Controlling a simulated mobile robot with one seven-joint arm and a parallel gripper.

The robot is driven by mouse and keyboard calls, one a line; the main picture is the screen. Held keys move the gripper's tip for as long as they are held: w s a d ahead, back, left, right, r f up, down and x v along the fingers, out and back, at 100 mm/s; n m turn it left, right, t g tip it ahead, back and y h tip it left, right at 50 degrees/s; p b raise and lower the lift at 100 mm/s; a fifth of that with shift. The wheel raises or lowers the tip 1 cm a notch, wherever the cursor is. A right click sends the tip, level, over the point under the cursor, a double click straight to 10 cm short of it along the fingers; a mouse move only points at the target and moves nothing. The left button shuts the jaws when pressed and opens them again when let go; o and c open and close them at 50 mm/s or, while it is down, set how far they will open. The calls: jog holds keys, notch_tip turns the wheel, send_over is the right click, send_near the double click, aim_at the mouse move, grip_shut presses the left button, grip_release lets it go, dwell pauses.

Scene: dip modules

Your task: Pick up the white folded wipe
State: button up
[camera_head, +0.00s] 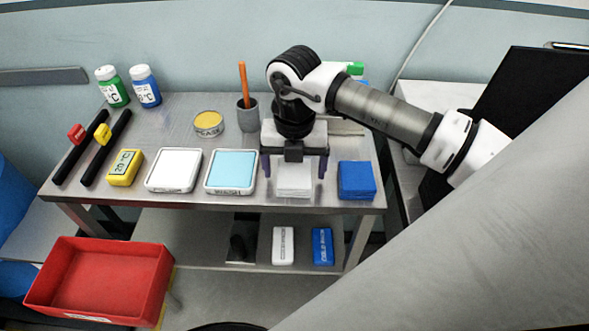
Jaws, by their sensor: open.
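The white folded wipe (294,181) is a small flat stack near the front edge of the metal table, right of the centre. My gripper (295,170) is open, pointing down, with its two dark fingers at the left and right sides of the wipe. I cannot tell whether the fingers touch it or how far above the table they are. The gripper body covers the area just behind the wipe. A blue folded stack (356,180) lies to the right of the wipe, apart from it.
A light-blue tray (231,171) stands close left of my gripper, with a white tray (174,170) beyond it. A grey cup (247,116) with an orange stick is behind, beside a yellow-topped tin (208,123). A red bin (101,283) is lower left. The lower shelf holds white and blue packs.

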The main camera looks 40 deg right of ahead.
aim_at(294, 171)
jog(key=shift+f, duration=0.5)
jog(key=c, duration=1)
jog(key=shift+r, duration=0.1)
jog(key=shift+c, duration=0.2)
notch_tip(294, 171, up, 20)
jog(key=p, duration=0.8)
jog(key=shift+o, duration=1.3)
jog(key=shift+c, duration=1)
